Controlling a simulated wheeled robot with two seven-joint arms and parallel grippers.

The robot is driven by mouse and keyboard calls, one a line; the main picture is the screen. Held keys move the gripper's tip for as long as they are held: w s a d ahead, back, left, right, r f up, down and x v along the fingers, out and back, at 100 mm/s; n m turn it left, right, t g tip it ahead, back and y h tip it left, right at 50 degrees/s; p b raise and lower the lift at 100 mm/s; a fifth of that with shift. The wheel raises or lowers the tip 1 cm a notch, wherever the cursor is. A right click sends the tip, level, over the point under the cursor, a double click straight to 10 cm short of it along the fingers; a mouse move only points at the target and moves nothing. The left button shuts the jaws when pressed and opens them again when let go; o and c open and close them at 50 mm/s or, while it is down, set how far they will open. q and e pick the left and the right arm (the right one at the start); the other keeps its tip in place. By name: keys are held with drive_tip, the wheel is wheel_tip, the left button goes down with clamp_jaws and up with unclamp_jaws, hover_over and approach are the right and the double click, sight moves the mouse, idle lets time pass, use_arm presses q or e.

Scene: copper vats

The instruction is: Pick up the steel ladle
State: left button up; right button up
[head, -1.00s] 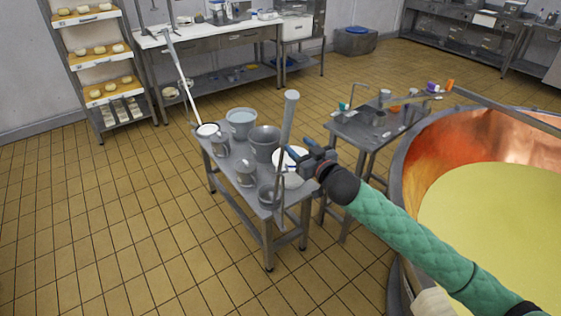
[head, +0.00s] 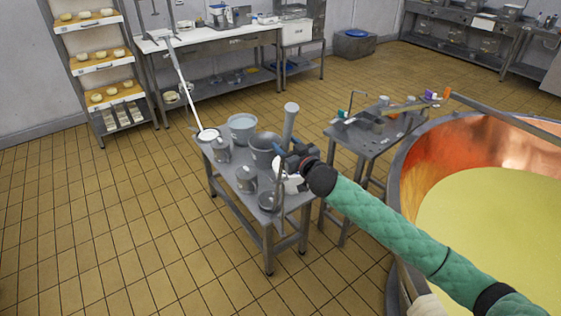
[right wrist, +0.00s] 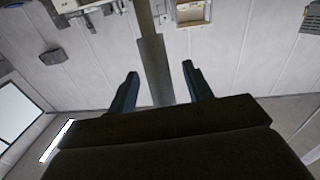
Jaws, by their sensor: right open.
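The steel ladle (head: 289,122) stands tall at the front right of the small steel table, its thick grey grip at the top and a thin rod below. A round bowl (head: 268,200), apparently its own, is at the table's front. My right gripper (head: 283,150) is at the handle, below the grip's top, and partly hides it. In the right wrist view the ladle's handle (right wrist: 153,62) runs between the spread fingers of my right gripper (right wrist: 158,75), with a gap on each side. My left gripper is not in view.
The small steel table (head: 226,182) also holds a bucket (head: 241,128), a grey pot (head: 263,150), smaller cans and a long white-handled tool (head: 182,85). A side table (head: 375,143) and a copper vat (head: 430,150) stand to the right. The tiled floor at left is clear.

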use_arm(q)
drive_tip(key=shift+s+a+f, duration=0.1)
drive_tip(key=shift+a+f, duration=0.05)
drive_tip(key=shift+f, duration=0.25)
use_arm(e)
drive_tip(key=shift+w+a, duration=0.15)
drive_tip(key=shift+w, duration=0.2)
clamp_jaws()
